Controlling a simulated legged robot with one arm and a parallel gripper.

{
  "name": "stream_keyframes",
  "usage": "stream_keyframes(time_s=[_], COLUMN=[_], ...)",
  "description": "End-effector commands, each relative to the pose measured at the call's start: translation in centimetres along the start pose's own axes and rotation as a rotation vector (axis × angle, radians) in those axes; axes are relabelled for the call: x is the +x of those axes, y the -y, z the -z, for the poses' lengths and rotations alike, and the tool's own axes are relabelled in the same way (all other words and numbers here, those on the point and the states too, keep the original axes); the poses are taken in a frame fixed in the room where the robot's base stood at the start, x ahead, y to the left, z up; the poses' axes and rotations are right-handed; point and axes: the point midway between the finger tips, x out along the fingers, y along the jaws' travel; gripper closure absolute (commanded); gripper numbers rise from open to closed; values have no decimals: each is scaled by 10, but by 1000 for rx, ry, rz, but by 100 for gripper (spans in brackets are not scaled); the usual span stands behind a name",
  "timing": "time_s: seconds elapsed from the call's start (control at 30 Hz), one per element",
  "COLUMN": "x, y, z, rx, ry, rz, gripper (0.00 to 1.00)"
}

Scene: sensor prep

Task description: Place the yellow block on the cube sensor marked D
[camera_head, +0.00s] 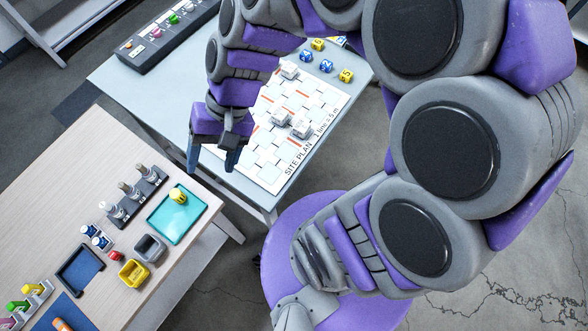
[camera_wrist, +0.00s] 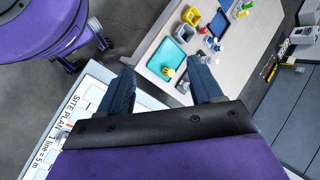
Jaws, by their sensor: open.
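My gripper (camera_head: 213,155) is open and empty, above the gap between the two tables; its fingers also show in the wrist view (camera_wrist: 161,76). Two small yellow blocks with dark marks, one (camera_head: 318,44) and another (camera_head: 345,76), lie at the far right of the site plan. A yellow rounded piece (camera_head: 178,195) sits on a teal tray (camera_head: 165,228); it also shows in the wrist view (camera_wrist: 168,72). White cube-like sensors stand on the plan: one (camera_head: 289,70) far, one (camera_head: 280,117) and one (camera_head: 301,127) near. I cannot read a D on any.
Blue blocks (camera_head: 326,66) lie between the yellow ones. The site plan (camera_head: 268,170) covers part of the pale table (camera_head: 150,85). The wooden table (camera_head: 55,180) holds a bottle rack (camera_head: 140,197), a grey bin (camera_head: 150,248) and a yellow bin (camera_head: 133,273). My arm hides part of the plan table.

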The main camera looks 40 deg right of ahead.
Motion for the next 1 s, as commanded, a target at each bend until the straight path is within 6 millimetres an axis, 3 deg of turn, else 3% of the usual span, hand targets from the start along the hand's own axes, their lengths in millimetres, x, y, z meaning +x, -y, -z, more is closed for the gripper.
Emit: stream_keyframes(time_s=[0.03,0.2,0.4,0.57,1.0], x=[-2,-17,-36,-43,-43], y=[-13,-64,-108,-120,-120], z=[-16,-54,-80,-86,-87], rx=[-51,-168,-221,-231,-230], ry=[-10,-36,-53,-60,-58], rz=[-79,-330,-519,-568,-568], gripper=[35,35,35,35,35])
